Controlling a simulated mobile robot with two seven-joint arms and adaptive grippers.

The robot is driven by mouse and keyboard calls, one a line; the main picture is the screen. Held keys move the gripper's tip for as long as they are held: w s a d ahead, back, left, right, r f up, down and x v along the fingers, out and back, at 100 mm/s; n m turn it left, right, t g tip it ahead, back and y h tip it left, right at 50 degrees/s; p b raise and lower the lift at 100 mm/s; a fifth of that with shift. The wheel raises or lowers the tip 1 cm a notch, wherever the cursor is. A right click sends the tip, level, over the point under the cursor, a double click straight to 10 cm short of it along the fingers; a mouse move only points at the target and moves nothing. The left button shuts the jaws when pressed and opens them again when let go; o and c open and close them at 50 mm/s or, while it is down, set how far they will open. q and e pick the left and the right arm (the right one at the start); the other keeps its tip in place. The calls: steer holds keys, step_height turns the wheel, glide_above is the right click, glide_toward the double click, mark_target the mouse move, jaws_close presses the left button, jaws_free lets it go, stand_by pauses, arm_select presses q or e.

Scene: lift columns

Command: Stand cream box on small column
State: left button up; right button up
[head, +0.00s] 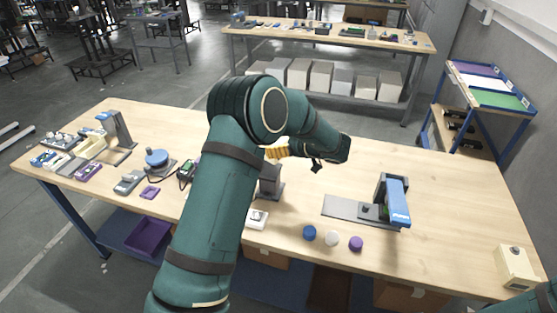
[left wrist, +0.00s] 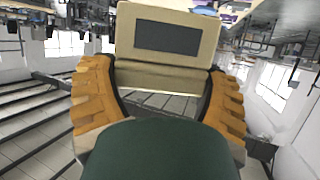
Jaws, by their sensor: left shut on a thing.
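My left gripper (head: 277,152) is partly hidden behind my own arm in the head view, above the middle of the bench. In the left wrist view, its orange fingers (left wrist: 158,100) are shut on a cream box (left wrist: 165,72) with a dark rectangular panel. My arm hides this box in the head view. A small dark grey column (head: 269,180) stands just below the gripper, partly covered by my arm. I cannot tell how far the box is above it. My right gripper is out of view.
A blue and grey lift column (head: 394,197) stands on the right of the wooden bench (head: 460,210). Blue, white and purple round pieces lie in front. Another cream box (head: 514,267) sits at the right corner. Meters and devices crowd the left end.

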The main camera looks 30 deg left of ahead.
arm_select(q)
step_height(320, 180, down, 3)
steer(key=shift+r, duration=0.2)
step_height(320, 180, down, 4)
steer(key=shift+w+f, duration=0.1)
steer(key=o, duration=1.1)
steer(key=shift+f, duration=0.15)
steer(key=shift+o, duration=0.2)
